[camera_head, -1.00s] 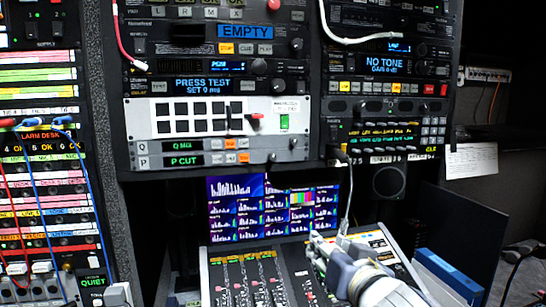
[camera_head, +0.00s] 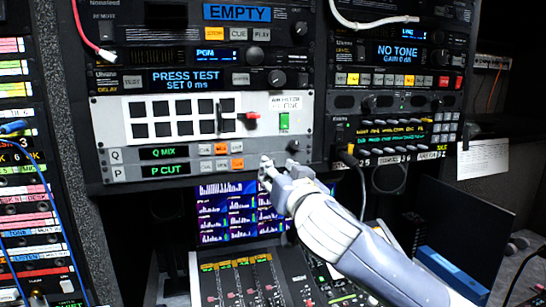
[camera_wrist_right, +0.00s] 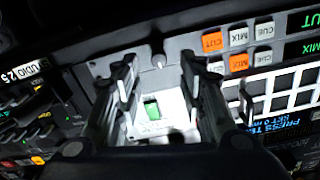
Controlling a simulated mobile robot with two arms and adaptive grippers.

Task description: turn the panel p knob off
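Panel P (camera_head: 112,175) is the lower row of the white rack unit, with a green "P CUT" display (camera_head: 166,170) and small buttons, one lit orange. It also shows upside down at the top right of the wrist view. A small silver knob (camera_wrist_right: 159,60) at the end of the rows, apparently panel P's, shows between my right gripper's fingers in the wrist view; its setting cannot be read. My right gripper (camera_head: 278,160) is open in front of the row's right end and hides part of it. Contact cannot be told. My left gripper is not in view.
Panel Q (camera_head: 110,156) lies directly above panel P. Above it are a button grid with a red-tipped lever (camera_head: 251,117) and a green switch (camera_head: 284,121). A cable (camera_head: 360,180) hangs to the right. Monitors (camera_head: 225,215) and a fader desk (camera_head: 255,280) lie below.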

